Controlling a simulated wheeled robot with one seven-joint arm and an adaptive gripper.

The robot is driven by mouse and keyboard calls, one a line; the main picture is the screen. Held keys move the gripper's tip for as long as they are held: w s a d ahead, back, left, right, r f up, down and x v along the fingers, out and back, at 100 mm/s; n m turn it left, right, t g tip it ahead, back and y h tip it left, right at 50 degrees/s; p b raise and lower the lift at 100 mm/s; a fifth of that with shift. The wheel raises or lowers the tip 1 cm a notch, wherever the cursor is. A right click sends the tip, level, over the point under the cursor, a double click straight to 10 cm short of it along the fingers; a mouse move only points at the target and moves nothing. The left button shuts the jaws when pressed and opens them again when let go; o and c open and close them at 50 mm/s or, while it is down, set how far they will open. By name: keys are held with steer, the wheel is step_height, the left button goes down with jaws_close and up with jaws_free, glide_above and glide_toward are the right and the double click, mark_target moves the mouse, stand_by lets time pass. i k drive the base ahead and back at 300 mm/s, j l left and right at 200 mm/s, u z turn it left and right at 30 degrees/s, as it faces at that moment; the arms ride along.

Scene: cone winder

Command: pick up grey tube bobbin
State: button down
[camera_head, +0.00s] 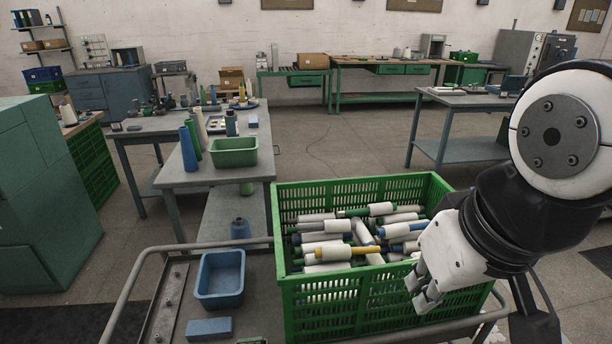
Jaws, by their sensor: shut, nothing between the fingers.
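A green slatted crate (300,292) holds a jumble of bobbins with white yarn on coloured tubes. A bobbin with a greyish tube (310,227) appears to lie near the crate's back left, partly among others; its colour is hard to confirm at this size. Other bobbins show yellow, green and blue tube ends. My gripper (420,291) is shut and empty. It appears in front of the crate's right front part and hides some of that wall. Its height above or beside the rim is unclear.
The crate stands on a railed cart with a blue bin (220,279) and a blue block (209,328) to its left. A grey table (205,177) behind holds a green bin (234,152) and tall cones. Open floor lies behind the crate.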

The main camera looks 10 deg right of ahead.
mark_target(328, 226)
steer(key=i+j+z, duration=0.15)
steer(key=i+z, duration=0.15)
steer(key=z, duration=0.2)
steer(key=i+j+z, duration=0.3)
steer(key=z, duration=0.15)
